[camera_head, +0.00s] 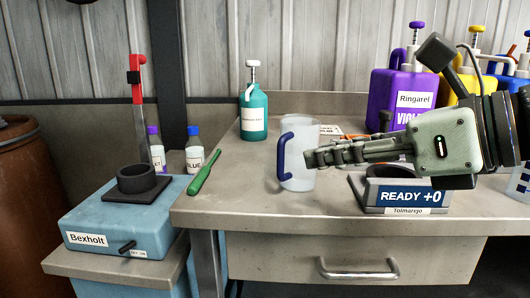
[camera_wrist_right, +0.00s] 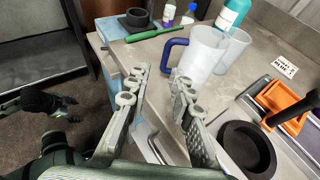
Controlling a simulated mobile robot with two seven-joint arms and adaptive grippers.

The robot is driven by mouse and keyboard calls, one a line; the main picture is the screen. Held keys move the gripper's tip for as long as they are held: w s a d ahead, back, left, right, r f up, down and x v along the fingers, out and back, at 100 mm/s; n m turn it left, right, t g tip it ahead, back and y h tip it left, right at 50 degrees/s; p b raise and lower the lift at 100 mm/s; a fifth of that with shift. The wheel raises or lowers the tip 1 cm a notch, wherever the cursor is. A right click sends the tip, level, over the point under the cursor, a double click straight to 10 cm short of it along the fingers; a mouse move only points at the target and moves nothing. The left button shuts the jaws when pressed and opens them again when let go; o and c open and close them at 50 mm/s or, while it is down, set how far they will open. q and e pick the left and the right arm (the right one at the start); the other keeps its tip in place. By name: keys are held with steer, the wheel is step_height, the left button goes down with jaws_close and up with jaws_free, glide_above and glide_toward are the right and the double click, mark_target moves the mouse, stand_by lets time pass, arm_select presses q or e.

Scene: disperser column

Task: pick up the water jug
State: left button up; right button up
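The water jug (camera_head: 301,140) is a translucent, whitish jug with a blue handle on its left side. It stands upright near the front of the grey bench. In the right wrist view the jug (camera_wrist_right: 205,50) is beyond my fingers, with its handle (camera_wrist_right: 173,50) toward them. My right gripper (camera_head: 310,158) comes in from the right, its tips overlapping the jug's right side in the head view. In the right wrist view the right gripper (camera_wrist_right: 159,73) is open, with nothing between its fingers. The head view does not show my left gripper; a dark shape low left in the wrist view is unclear.
A clear cup (camera_wrist_right: 237,48) stands close behind the jug. A green stick (camera_head: 204,172) and teal bottle (camera_head: 253,113) are to its left.

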mark_target(284, 158)
steer(key=x, duration=0.3)
steer(key=p+x, duration=0.1)
steer(key=x, duration=0.2)
steer(key=shift+w, duration=0.5)
steer(key=shift+w+a+f, duration=0.25)
steer(key=shift+w+a, duration=0.1)
arm_select(q)
steer(key=shift+d+x, duration=0.15)
steer(key=shift+x, duration=0.7)
steer(key=shift+d+x, duration=0.15)
steer(key=shift+x, duration=0.65)
arm_select(e)
jaws_close()
arm_select(q)
steer(key=shift+s+f, duration=0.1)
steer(key=shift+s, duration=0.05)
